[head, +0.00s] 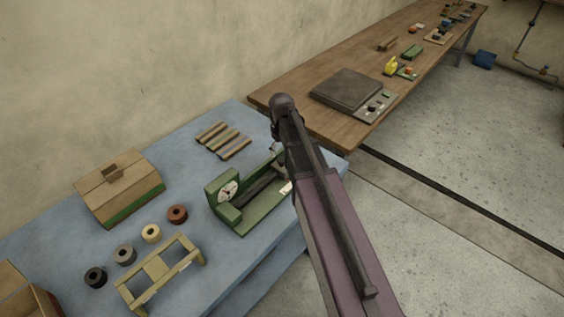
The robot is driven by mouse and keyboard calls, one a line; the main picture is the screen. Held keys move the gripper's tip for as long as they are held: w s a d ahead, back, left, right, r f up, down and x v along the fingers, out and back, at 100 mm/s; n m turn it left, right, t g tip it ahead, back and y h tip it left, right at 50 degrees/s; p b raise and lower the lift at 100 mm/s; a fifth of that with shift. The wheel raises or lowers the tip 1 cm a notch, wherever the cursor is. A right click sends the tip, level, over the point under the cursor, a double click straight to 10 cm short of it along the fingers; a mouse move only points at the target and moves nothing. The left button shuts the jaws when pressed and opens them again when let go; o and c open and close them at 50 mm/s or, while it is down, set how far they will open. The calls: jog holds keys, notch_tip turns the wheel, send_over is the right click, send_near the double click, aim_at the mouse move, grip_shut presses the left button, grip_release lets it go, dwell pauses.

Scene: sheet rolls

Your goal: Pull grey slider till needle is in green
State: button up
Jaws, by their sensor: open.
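A green device (262,213) stands on the blue table, with a round white dial (228,192) on its left block. The needle and the green zone are too small to read. A dark bar (260,184) runs along the device's channel toward my arm. The grey slider cannot be made out clearly; the device's right end is partly hidden by my arm. My gripper (276,148) shows only in a small part beside my dark wrist, at the back right of the device. It is open and appears apart from the device.
On the blue table (75,217) are a wooden box (118,187), several rolls, a pale rack (160,272) and some bars (223,140). A wooden bench (300,119) with a grey plate device (347,92) stands behind.

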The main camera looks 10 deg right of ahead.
aim_at(281, 159)
jog(key=shift+f+b, duration=1.65)
jog(key=shift+f, duration=0.35)
grip_shut()
